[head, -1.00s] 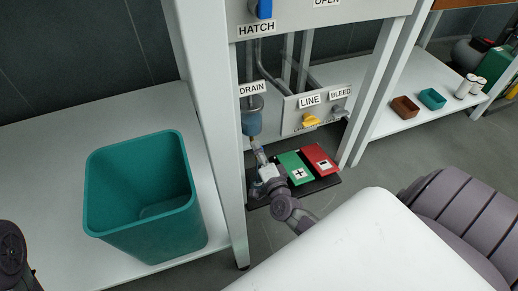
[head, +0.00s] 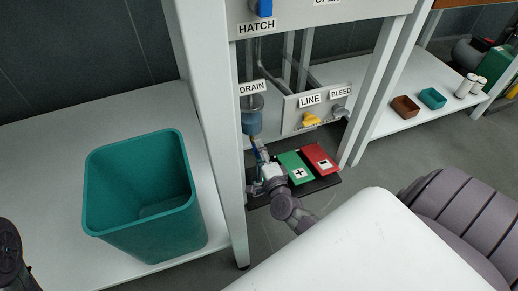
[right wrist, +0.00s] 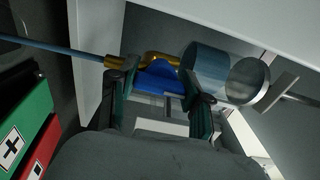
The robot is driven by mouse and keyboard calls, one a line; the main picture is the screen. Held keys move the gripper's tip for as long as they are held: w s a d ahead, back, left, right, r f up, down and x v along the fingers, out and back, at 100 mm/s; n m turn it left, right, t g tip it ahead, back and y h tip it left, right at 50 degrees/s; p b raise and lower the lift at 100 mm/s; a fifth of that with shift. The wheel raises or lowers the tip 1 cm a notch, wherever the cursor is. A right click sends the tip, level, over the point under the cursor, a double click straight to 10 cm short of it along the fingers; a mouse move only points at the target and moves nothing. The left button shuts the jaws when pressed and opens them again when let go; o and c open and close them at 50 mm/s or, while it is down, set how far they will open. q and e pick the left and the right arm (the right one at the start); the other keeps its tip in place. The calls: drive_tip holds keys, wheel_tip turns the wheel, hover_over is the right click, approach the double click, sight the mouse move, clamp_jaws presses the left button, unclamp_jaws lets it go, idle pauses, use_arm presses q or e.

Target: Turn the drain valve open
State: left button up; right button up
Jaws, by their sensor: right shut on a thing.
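The drain valve shows in the right wrist view as a brass body (right wrist: 158,59) with a blue handle (right wrist: 160,79), below the DRAIN label (head: 252,87) in the head view. It sits by a round blue-grey bowl (right wrist: 207,68), which also hangs under the label in the head view (head: 251,120). My right gripper (right wrist: 160,98) has its fingers on either side of the blue handle and is shut on it. In the head view my right gripper (head: 260,160) reaches up under the bowl and partly hides the valve. My left gripper is out of view.
A teal bin (head: 140,200) stands left.

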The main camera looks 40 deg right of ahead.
drive_tip(key=o, duration=1.2)
drive_tip(key=v, duration=1.2)
